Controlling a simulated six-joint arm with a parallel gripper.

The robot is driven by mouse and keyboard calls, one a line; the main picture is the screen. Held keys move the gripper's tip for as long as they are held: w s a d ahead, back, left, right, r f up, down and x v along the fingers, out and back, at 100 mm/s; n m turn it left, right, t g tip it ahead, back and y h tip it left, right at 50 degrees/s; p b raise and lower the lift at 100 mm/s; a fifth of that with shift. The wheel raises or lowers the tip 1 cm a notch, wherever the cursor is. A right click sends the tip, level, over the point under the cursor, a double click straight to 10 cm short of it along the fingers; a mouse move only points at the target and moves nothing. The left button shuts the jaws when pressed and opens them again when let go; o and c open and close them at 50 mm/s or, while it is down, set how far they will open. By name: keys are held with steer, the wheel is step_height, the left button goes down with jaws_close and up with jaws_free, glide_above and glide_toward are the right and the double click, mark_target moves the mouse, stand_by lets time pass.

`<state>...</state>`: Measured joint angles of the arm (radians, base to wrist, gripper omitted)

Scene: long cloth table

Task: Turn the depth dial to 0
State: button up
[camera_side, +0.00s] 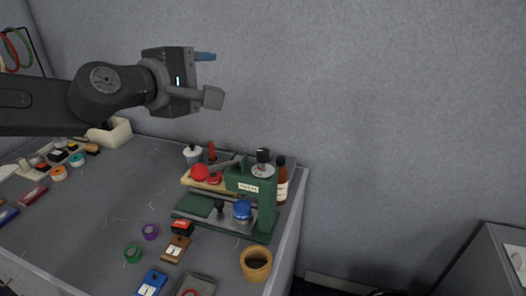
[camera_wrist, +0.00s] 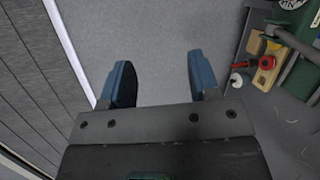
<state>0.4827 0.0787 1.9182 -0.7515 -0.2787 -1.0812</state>
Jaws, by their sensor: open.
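A green bench machine (camera_side: 256,190) stands near the table's right end. A round pale dial (camera_side: 263,171) with a black knob (camera_side: 263,155) sits on top of its head; the dial's marks are too small to read. A labelled plate shows on the machine's side. In the wrist view, part of the machine (camera_wrist: 300,75) and a pale round dial (camera_wrist: 291,3) show at the upper right, cut off by the edge. My gripper (camera_side: 210,76) is high above the table, up and left of the machine. Its blue fingers (camera_wrist: 157,82) are apart with nothing between them.
A brown bottle (camera_side: 282,182) stands right behind the machine. A board with red knobs (camera_side: 200,173) lies beside it. A wooden ring (camera_side: 256,263), tapes and small blocks lie in front. The table's right edge (camera_side: 294,220) is close. The air around my gripper is clear.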

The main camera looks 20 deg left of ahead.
steer(key=w+d+f+n+t+y, duration=0.2)
steer(key=w+d+f+n+y, duration=0.15)
steer(key=d+n, duration=0.35)
steer(key=n+g+y, duration=0.2)
steer(key=n+y, duration=0.9)
steer(key=n, duration=0.8)
glide_toward(265, 155)
steer(key=x, duration=1.1)
steer(key=shift+w+a, duration=0.1)
steer(key=c, duration=0.9)
